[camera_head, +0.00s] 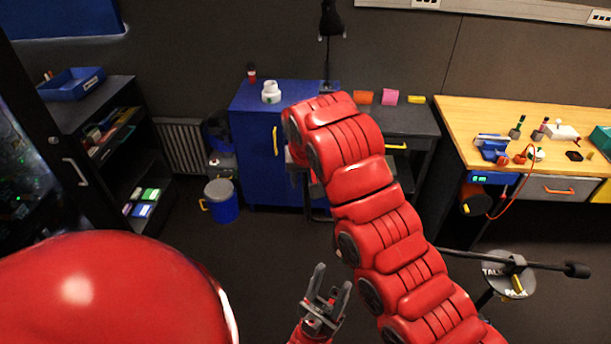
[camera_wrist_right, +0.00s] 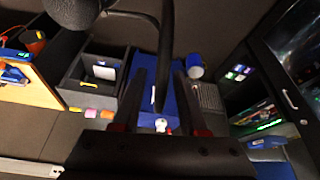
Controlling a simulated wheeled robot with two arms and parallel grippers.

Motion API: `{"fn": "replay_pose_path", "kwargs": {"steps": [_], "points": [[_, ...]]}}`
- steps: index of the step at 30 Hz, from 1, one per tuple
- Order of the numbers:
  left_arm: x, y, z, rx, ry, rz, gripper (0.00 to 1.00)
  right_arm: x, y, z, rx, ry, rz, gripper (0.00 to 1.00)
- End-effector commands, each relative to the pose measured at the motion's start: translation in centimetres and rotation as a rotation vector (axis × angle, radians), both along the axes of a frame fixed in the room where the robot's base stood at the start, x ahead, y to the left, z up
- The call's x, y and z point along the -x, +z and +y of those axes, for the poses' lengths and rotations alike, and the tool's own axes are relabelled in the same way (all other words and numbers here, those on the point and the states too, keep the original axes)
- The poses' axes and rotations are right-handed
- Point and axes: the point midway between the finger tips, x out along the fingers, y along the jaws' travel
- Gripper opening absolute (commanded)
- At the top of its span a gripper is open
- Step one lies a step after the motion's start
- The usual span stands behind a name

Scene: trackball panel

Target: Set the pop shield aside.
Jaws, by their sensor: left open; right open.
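A thin, dark, curved strip (camera_wrist_right: 166,45) runs between the fingers of my right gripper (camera_wrist_right: 159,75) in the right wrist view. It looks like the pop shield seen edge-on. My right gripper is open, with one finger on each side of the strip; I cannot tell whether either touches it. A dark rounded foam-like head (camera_wrist_right: 72,10), probably the microphone, is close by at the upper left of that view. In the head view my right arm hides the pop shield and most of my right gripper. My left gripper (camera_head: 332,279) is open and empty at the bottom middle.
A dark boom (camera_head: 548,266) extends behind my right arm at the lower right, over a round "TALK PARK" stand (camera_head: 518,284). Behind are a blue cabinet (camera_head: 250,145) with a white jar (camera_head: 271,93) and a wooden bench (camera_head: 480,115) with tools. Open floor lies at the left centre.

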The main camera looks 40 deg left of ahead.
Motion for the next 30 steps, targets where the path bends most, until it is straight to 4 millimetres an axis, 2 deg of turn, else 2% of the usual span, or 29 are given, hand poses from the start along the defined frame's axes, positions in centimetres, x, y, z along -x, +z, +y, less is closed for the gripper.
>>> {"fn": "replay_pose_path", "kwargs": {"steps": [9,16,30], "points": [[0.0,0.08,0.0,0.0,0.0,0.0,0.5,-0.09,-0.36,0.07,0.0,0.0,0.0,0.42],[0.0,0.08,0.0,0.0,0.0,0.0,0.5,-0.1,-0.35,0.07,0.0,0.0,0.0,0.01],[-0.01,0.09,0.0,0.0,0.0,0.0,0.5,-0.09,-0.32,0.08,-0.001,0.0,-0.001,0.0]]}}
